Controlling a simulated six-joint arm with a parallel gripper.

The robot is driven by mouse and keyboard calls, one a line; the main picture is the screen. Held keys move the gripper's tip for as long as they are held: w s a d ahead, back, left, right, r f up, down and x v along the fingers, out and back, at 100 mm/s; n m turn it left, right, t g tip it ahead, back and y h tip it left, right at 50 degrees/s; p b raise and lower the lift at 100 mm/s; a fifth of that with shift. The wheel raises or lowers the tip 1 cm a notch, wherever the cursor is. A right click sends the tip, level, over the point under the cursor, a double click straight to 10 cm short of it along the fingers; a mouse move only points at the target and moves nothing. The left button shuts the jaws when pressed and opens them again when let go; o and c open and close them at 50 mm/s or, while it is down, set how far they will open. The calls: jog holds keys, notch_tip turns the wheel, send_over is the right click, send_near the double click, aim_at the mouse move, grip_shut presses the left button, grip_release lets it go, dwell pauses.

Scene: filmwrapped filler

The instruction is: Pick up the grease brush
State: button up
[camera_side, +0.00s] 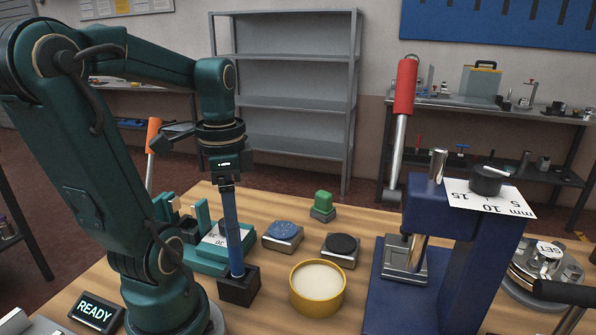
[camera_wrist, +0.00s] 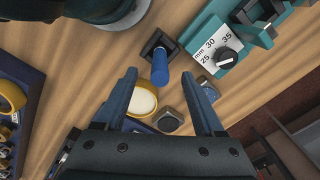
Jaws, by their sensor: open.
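The grease brush appears as an upright blue handle (camera_side: 236,258) standing in a black square holder (camera_side: 239,289). In the wrist view the blue handle (camera_wrist: 160,68) rises from the holder (camera_wrist: 155,45), and its brush end is hidden. My gripper (camera_side: 229,195) is above the holder, in line with the handle in the side view, where fingers and handle are hard to tell apart. In the wrist view the fingers of my gripper (camera_wrist: 160,74) are apart and empty, with the handle between their tips in the picture. I cannot tell whether they are level with it.
A yellow tin of pale grease (camera_side: 317,288) stands right of the holder. Blue (camera_side: 283,236) and black (camera_side: 341,249) round pads lie behind it. A green device with a dial (camera_side: 205,262) stands close left. A tall blue press (camera_side: 452,245) blocks the right.

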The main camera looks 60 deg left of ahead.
aim_at(235, 254)
jog(key=shift+f, duration=2.5)
jog(key=shift+c, duration=0.2)
grip_shut()
